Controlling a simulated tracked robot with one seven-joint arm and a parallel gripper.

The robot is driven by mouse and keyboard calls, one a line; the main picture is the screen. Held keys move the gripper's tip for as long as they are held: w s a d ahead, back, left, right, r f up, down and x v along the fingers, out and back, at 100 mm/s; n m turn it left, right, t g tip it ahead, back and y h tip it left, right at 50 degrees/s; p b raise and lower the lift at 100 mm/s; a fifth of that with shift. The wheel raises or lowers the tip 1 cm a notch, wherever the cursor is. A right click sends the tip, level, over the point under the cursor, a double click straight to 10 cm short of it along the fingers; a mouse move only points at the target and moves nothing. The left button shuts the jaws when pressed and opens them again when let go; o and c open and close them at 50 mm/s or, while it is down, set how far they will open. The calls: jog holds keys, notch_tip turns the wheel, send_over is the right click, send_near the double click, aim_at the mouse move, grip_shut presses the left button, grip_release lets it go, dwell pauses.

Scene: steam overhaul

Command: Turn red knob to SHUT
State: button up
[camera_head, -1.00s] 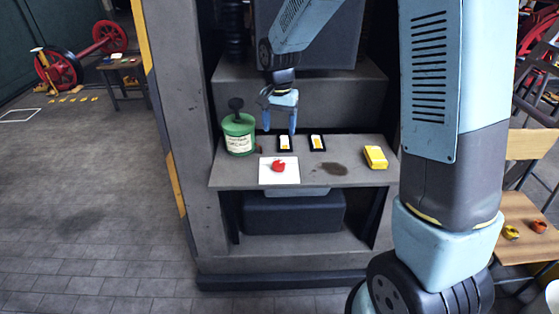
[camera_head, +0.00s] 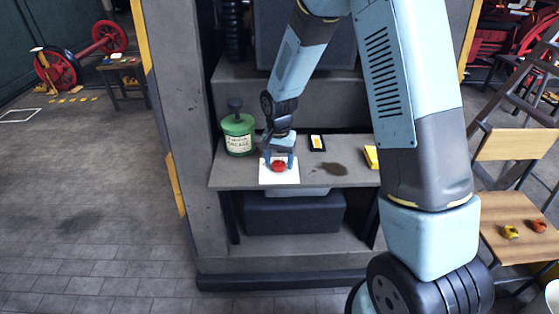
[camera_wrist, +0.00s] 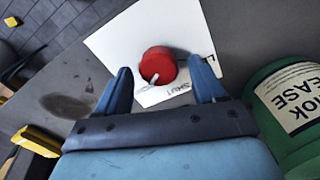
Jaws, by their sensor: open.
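The red knob (camera_head: 279,166) sits on a white plate (camera_head: 270,179) on the grey shelf. In the wrist view the red knob (camera_wrist: 158,64) is round, with a pale pointer at its lower left. The white plate (camera_wrist: 115,45) has the word SHUT (camera_wrist: 182,90) below the knob and part of another word at its right edge. My gripper (camera_head: 279,160) is above the plate, fingers down. In the wrist view my gripper (camera_wrist: 165,78) is open, one finger on each side of the knob, with gaps to it. I cannot tell whether the fingertips are level with it.
A green grease can (camera_head: 239,134) stands left of the plate, close to my gripper in the wrist view. A black-framed card (camera_head: 317,143) and a yellow block (camera_head: 371,157) lie to the right, with a dark stain (camera_head: 334,169) between them. The shelf has a rear wall.

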jog(key=shift+f, duration=0.15)
jog(key=c, duration=1.1)
